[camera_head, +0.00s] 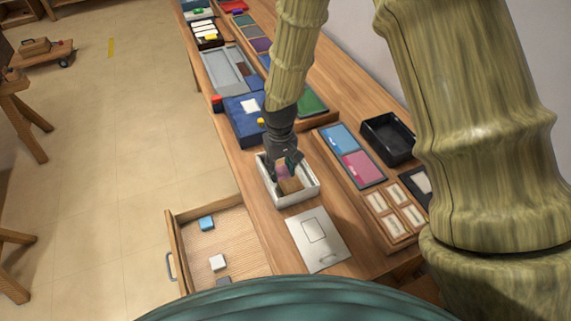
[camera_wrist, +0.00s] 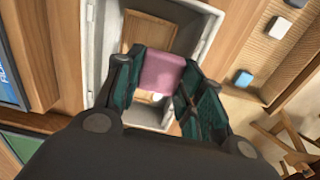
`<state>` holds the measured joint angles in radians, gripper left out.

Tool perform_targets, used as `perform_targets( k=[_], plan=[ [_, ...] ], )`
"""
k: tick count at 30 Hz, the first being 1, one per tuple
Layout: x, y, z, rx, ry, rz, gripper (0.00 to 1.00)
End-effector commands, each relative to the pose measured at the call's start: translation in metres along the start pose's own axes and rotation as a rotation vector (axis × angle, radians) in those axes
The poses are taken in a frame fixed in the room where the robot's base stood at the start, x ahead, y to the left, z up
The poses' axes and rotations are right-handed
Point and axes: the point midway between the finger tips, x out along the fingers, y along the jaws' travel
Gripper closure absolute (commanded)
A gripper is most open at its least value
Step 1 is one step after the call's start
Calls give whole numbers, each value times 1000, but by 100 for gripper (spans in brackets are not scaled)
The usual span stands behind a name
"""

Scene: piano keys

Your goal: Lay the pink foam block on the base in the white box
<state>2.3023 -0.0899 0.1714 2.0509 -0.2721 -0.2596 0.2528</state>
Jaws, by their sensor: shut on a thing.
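The white box (camera_head: 298,199) stands on the workbench, and its pale walls also show in the wrist view (camera_wrist: 207,22). A brown wooden base (camera_head: 291,185) lies inside it; the wrist view shows it as a wooden piece (camera_wrist: 150,30) with a raised rim. My gripper (camera_head: 283,168) reaches down at the box. It is shut on the pink foam block (camera_wrist: 162,72), held between the two fingers. In the wrist view the block covers part of the box interior and the near end of the base. I cannot tell whether the block touches the base.
An open drawer (camera_head: 236,236) at lower left holds blue, white and grey blocks. A white plate (camera_head: 318,245) lies in front of the box. A blue case (camera_head: 243,128) stands behind it. Blue and pink panels (camera_head: 360,168) and a black tray (camera_head: 388,140) are to the right.

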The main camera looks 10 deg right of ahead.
Motion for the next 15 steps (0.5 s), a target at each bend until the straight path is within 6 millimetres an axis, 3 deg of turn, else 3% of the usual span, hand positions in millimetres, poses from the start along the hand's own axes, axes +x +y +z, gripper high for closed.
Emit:
perform_targets(
  k=[6, 15],
  plan=[
    [1, 21, -19, 0, 1, -1, 69],
    [11, 24, -22, -2, -1, 1, 69]
  ],
)
